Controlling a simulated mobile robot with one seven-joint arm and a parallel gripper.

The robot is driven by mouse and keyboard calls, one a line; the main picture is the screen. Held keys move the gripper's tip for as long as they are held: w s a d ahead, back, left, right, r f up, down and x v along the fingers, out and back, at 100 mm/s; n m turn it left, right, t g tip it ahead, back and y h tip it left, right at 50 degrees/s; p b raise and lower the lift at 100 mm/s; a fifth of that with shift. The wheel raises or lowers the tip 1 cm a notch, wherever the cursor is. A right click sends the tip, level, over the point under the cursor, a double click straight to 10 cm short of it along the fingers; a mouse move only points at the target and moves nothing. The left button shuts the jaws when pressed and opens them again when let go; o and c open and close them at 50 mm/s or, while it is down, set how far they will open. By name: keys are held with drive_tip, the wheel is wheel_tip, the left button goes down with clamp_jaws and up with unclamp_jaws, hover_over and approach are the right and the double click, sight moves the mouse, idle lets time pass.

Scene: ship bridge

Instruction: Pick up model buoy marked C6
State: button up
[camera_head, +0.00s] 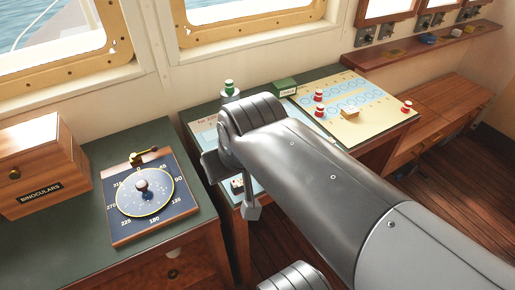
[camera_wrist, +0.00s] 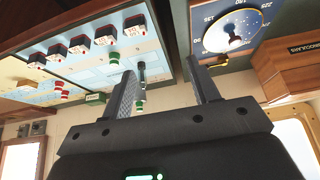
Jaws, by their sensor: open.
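My gripper (camera_wrist: 162,65) is open, its two dark fingers apart with nothing clearly held between them. In the wrist view, a green buoy (camera_wrist: 140,106) shows between the fingers, close to the left one. Another green buoy (camera_wrist: 114,60) stands just left of that finger. In the head view, a green buoy (camera_head: 229,86) stands at the back of the chart table, just beyond my arm. Red-and-white buoys (camera_head: 318,96) stand on the yellow chart, with another at its right (camera_head: 407,106). I cannot read C6 on any buoy. My arm hides much of the table.
Several dark, labelled blocks (camera_wrist: 79,45) stand in a row on the pale chart. A green box (camera_head: 285,87) sits at the chart's back edge. Left are a compass dial board (camera_head: 125,222) and a wooden binoculars box (camera_head: 40,168). A wooden bench (camera_head: 440,110) stands right.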

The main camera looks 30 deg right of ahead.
drive_tip(key=w+d+f+m+g+h, duration=0.1)
drive_tip(key=w+d+f+m, duration=0.25)
drive_tip(key=w+d, duration=0.35)
drive_tip(key=w+d+f+m+g+h, duration=0.1)
drive_tip(key=w+d+f+m+h, duration=0.15)
drive_tip(key=w+d+f, duration=0.4)
drive_tip(key=shift+m+y, duration=0.3)
drive_tip(key=shift+y, duration=0.15)
drive_tip(key=shift+w+d+r+x, duration=0.2)
drive_tip(key=shift+w+x, duration=0.1)
drive_tip(key=shift+x, duration=1.3)
drive_tip(key=shift+w+d+r+x, duration=0.1)
drive_tip(key=shift+w+d+x, duration=0.15)
drive_tip(key=shift+x, duration=1.35)
drive_tip(key=shift+w+d+r+x, duration=0.15)
drive_tip(key=shift+w+x, duration=0.15)
drive_tip(key=shift+x, duration=1.35)
drive_tip(key=c, duration=1)
drive_tip(key=shift+r, duration=0.1)
